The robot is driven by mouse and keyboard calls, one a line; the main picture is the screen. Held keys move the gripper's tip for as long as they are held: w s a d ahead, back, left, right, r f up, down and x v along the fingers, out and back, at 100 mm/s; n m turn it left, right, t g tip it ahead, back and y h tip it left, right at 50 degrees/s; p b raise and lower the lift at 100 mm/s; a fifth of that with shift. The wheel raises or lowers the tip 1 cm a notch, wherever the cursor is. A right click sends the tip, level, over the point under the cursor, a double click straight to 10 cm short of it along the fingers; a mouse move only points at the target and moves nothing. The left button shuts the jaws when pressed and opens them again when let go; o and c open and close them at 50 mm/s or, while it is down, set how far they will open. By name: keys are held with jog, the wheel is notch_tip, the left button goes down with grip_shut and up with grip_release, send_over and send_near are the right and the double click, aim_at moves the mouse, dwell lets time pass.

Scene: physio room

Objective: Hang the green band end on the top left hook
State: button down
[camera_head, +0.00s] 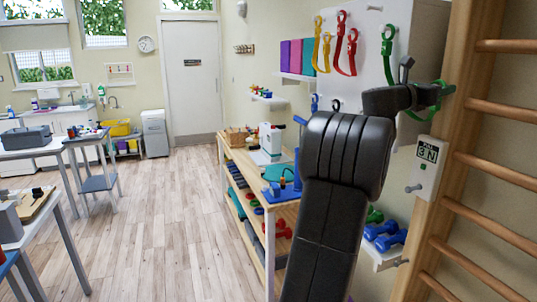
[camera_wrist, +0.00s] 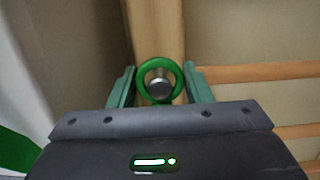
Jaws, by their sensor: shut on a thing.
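My gripper (camera_head: 446,90) is at the upper right in the head view, beside the wooden post. Its green fingers (camera_wrist: 122,88) are shut on a green band end (camera_wrist: 141,80), a ring held upright. A round metal peg (camera_wrist: 159,86) shows inside the ring, with the post behind. I cannot tell whether the peg passes through the ring or lies behind it. I cannot tell which hook is the top left one.
The wooden post (camera_head: 450,60) carries rungs (camera_head: 500,112) to its right. A white "PULL 3 N" box (camera_head: 427,165) is below my gripper, with a metal peg (camera_head: 413,188) beside it. Yellow and red bands (camera_head: 341,30) hang left on the board. Blue dumbbells (camera_head: 383,232) lie below.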

jog(key=shift+d, duration=0.2)
jog(key=shift+f, duration=0.4)
dwell(0.3)
jog(key=c, duration=0.5)
grip_release()
jog(key=shift+b, duration=0.3)
jog(key=r+b+v, duration=0.1)
jog(key=b+v, duration=0.1)
jog(key=v, duration=0.6)
